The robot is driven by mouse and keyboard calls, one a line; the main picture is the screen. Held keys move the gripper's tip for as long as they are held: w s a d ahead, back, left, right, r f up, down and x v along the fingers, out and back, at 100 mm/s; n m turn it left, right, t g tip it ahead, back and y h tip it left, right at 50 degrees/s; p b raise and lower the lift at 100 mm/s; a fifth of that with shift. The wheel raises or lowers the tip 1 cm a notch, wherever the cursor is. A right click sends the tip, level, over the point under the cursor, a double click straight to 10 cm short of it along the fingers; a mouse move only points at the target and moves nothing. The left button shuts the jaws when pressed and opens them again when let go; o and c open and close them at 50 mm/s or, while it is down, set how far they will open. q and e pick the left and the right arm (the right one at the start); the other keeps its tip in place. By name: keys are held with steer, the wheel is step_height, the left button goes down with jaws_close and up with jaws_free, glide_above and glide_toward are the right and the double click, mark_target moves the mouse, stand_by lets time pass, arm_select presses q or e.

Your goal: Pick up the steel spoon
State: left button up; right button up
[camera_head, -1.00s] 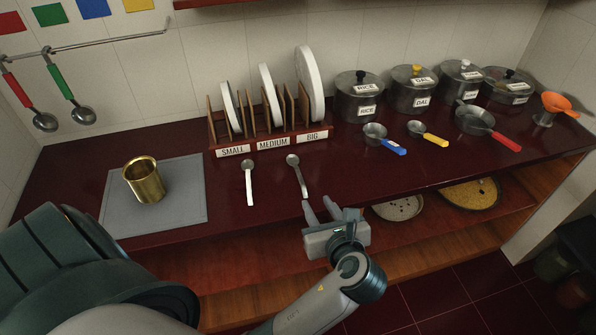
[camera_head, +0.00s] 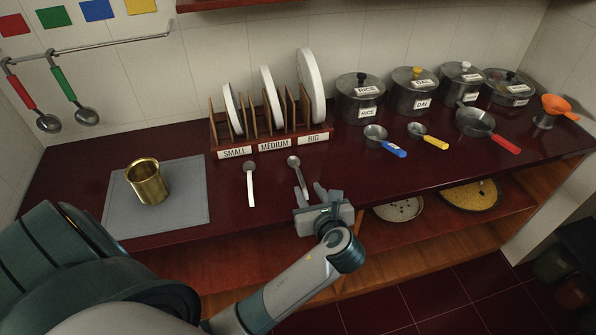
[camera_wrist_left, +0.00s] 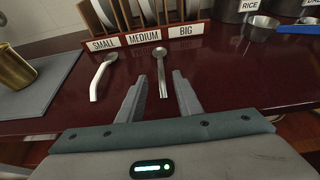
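Two spoons lie on the dark red counter. The right spoon (camera_head: 297,172) is grey steel, with its bowl toward the plate rack and its handle toward me. It also shows in the left wrist view (camera_wrist_left: 161,71). The left spoon (camera_head: 250,184), with a paler handle, lies apart from it; the left wrist view shows it too (camera_wrist_left: 102,77). My left gripper (camera_head: 309,190) is open and empty at the counter's front edge. In the left wrist view its fingertips (camera_wrist_left: 162,78) appear on either side of the right spoon's handle; contact cannot be told. My right gripper is out of view.
A labelled plate rack (camera_head: 269,145) stands behind the spoons. A brass cup (camera_head: 148,183) stands on a grey mat (camera_head: 188,205) at left. Small pans, labelled pots and an orange funnel (camera_head: 556,108) are at right. A lower shelf (camera_head: 379,243) lies under the counter.

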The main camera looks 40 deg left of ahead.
mark_target(302, 181)
arm_select(q)
steer(key=shift+x, duration=2.05)
steer(key=shift+p, duration=0.3)
steer(key=shift+f+p+x, duration=0.25)
steer(key=shift+p+x, duration=0.45)
steer(key=shift+x, duration=1.9)
steer(key=shift+d, duration=0.15)
steer(key=shift+c, duration=0.3)
jaws_close()
